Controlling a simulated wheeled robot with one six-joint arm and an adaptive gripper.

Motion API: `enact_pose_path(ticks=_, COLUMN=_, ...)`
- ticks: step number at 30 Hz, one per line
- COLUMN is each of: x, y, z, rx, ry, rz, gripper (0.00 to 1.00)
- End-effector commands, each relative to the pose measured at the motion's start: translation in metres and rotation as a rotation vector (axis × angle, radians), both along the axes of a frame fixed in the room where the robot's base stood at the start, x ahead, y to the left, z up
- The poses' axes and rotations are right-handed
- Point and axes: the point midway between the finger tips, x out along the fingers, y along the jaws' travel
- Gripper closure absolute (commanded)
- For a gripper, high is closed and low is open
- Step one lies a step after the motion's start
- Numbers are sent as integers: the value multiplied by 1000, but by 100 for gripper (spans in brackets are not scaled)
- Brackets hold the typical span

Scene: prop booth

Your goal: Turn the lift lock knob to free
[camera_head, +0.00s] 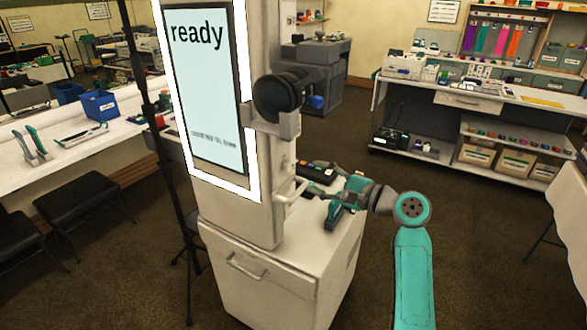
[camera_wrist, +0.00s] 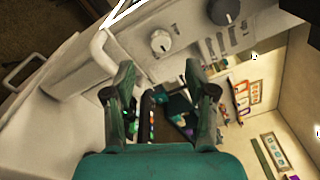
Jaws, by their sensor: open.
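A pale knob (camera_wrist: 162,41) with a pointer mark is on the side panel of the booth column, in the upper middle of the wrist view. A larger black knob (camera_wrist: 224,11) is further right on the same panel. I cannot read any label, so I cannot tell which is the lift lock knob. My gripper (camera_wrist: 162,84) is open and empty, its fingers apart below the pale knob in the picture and not touching it. In the head view, my gripper (camera_head: 326,188) is beside the column's right side; the knobs cannot be made out there.
A white bar handle (camera_wrist: 103,52) stands out from the panel near the left finger. The booth column (camera_head: 262,215) carries a screen (camera_head: 205,90) reading "ready" and a black lens (camera_head: 279,95). A white cabinet (camera_head: 270,285) is below. Open floor (camera_head: 480,220) lies to the right.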

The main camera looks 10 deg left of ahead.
Motion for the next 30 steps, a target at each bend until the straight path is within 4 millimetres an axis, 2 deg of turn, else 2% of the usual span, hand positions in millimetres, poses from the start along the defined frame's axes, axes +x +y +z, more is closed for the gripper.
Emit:
enact_pose_path(ticks=6, x=16, y=37, z=1, rx=1, ry=0, rz=2, gripper=44)
enact_pose_path(ticks=12, x=27, y=60, z=0, rx=0, ry=-1, rz=0, gripper=44)
enact_pose_path(ticks=18, x=31, y=69, z=0, rx=0, ry=-1, rz=-2, gripper=44)
enact_pose_path(ticks=26, x=31, y=69, z=0, rx=0, ry=-1, rz=-2, gripper=44)
enact_pose_path(ticks=30, x=31, y=69, z=0, rx=0, ry=-1, rz=-2, gripper=79)
